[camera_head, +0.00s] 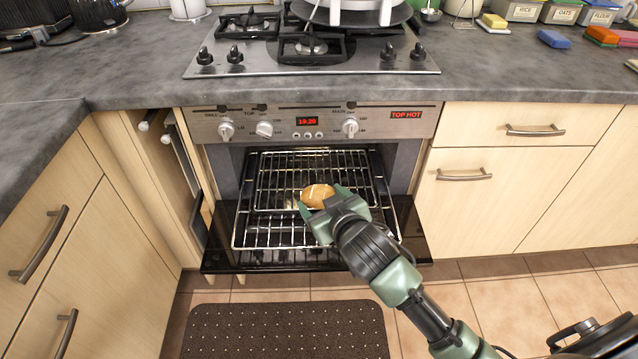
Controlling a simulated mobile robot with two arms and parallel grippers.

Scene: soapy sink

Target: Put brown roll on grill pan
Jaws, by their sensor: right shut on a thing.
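The brown roll (317,195) is a small golden-brown bun with pale score marks. My right gripper (319,203) is shut on it and holds it over the wire rack, in front of the open oven. The grill pan (262,227) appears to be the dark tray with the wire rack, standing pulled out over the lowered oven door. Whether the roll touches the rack is hard to tell. My arm and gripper hide the right front part of the rack. My left gripper does not show.
The lowered black oven door (222,258) juts out below the rack. A gas hob (310,55) sits on the grey worktop above. Closed drawers (520,130) flank the oven on the right. A dark mat (285,330) lies on the tiled floor.

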